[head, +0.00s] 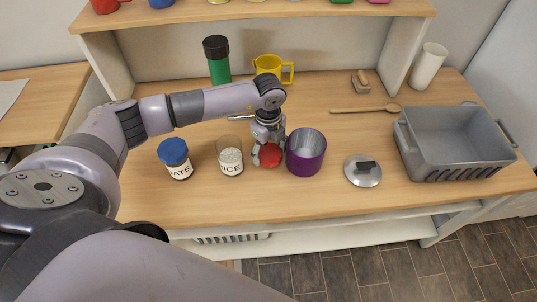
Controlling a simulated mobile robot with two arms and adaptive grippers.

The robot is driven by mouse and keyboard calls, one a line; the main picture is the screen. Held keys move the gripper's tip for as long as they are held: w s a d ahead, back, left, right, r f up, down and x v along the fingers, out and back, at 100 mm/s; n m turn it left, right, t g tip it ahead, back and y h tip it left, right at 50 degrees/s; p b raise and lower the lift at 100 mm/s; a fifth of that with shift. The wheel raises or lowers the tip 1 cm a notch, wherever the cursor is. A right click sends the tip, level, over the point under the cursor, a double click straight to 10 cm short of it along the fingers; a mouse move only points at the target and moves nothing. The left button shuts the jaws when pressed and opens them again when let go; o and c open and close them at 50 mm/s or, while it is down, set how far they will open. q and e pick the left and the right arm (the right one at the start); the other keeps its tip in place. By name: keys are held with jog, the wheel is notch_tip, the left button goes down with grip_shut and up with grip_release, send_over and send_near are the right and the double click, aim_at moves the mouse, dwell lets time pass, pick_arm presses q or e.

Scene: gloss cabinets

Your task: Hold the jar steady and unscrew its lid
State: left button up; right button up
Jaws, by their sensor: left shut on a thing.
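A clear jar (230,163) with white contents and a label partly reading "ICE" stands upright near the front of the counter, with no lid on its top. My left gripper (268,149) is just right of it, pointing down and shut on a round red lid (270,156). The fingers partly hide the red lid, and I cannot tell whether it touches the counter. A second jar (178,168), labelled partly "ATS", stands to the left with its blue lid (173,151) on. My right gripper is not in view.
A purple pot (306,158) stands close right of the gripper, with a metal lid (362,170) and a grey basin (455,150) further right. Behind are a green bottle (219,70), a yellow mug (272,68), a wooden spoon (365,110) and a brush (361,83).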

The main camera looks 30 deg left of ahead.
aim_at(269, 153)
pick_arm(q)
notch_tip(269, 153, down, 3)
dwell(0.3)
jog(key=shift+f, duration=0.2)
jog(key=o, duration=1)
jog(key=shift+r, duration=0.1)
